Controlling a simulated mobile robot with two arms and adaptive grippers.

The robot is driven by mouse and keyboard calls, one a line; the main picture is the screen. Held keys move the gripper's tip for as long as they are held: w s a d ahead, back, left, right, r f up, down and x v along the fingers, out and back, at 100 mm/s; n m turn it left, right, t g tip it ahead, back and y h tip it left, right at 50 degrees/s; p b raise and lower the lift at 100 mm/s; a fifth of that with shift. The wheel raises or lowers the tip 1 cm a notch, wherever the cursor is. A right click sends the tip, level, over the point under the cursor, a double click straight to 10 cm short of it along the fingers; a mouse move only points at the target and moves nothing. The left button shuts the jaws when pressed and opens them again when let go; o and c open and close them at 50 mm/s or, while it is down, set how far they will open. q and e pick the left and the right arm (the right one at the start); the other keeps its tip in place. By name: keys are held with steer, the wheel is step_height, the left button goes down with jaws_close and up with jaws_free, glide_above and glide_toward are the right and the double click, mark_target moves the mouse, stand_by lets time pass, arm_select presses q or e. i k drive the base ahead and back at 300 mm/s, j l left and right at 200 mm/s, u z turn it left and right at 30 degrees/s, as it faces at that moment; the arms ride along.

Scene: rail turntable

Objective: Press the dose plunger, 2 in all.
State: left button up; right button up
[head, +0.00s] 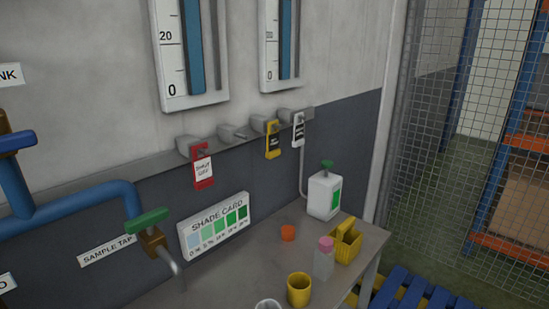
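The dose plunger (327,164) is a green knob on top of a white bottle (318,197) with a green label patch. The bottle stands upright at the back right of the grey bench. A thin pale tube runs from the wall down behind it. The plunger appears raised above the bottle, with nothing touching it. Neither of my grippers is in the head view.
A brass sample tap (152,241) with a green handle juts out at left. Mesh fencing (470,110) stands right.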

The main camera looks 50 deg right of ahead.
mark_target(327, 164)
steer(key=k+l+z, duration=0.1)
steer(key=z, duration=1.25)
steer(key=j+z, duration=0.15)
steer(key=z, duration=0.45)
steer(key=i+l, duration=0.2)
steer(key=l, duration=0.15)
steer(key=i+l, duration=0.2)
steer(key=l, duration=0.2)
steer(key=i+l, duration=0.2)
steer(key=l, duration=0.15)
steer(key=i+l, duration=0.2)
steer(key=l, duration=0.15)
steer(key=i+l, duration=0.15)
steer(key=l, duration=0.2)
steer(key=i+l, duration=0.2)
steer(key=l, duration=0.2)
steer(key=u, duration=1.3)
